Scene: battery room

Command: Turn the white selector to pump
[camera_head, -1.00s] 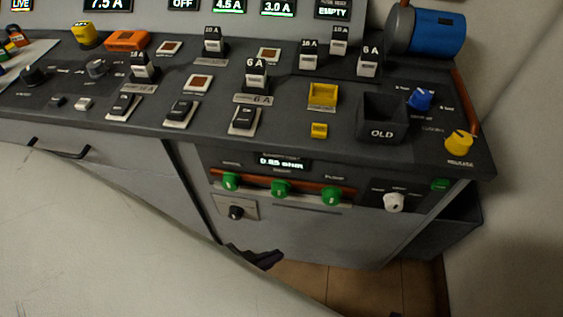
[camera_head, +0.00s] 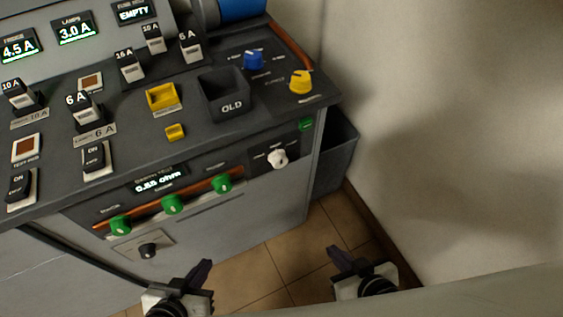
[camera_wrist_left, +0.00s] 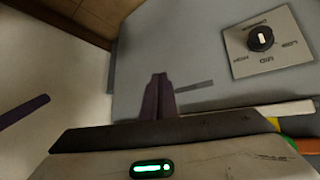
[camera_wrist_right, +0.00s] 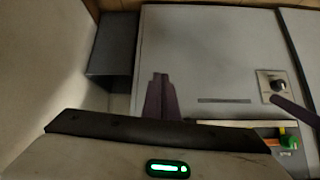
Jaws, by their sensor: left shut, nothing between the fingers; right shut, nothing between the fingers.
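The white selector (camera_head: 278,158) is a small white knob on a dark panel at the right end of the console's front face. Lettering around it is too small to read surely, so I cannot tell its setting. My left gripper (camera_head: 201,273) is shut and empty, low in front of the console, below and left of the selector. Its closed fingers show in the left wrist view (camera_wrist_left: 158,96). My right gripper (camera_head: 338,258) is shut and empty, below and right of the selector. Its closed fingers show in the right wrist view (camera_wrist_right: 160,97). Neither touches the selector.
Green knobs (camera_head: 172,204) line an orange-brown bar left of the selector. A black knob (camera_head: 148,250) sits on a plate below; it also shows in the left wrist view (camera_wrist_left: 261,38). A grey bin (camera_head: 335,160) stands right of the console. Tiled floor (camera_head: 290,262) is clear.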

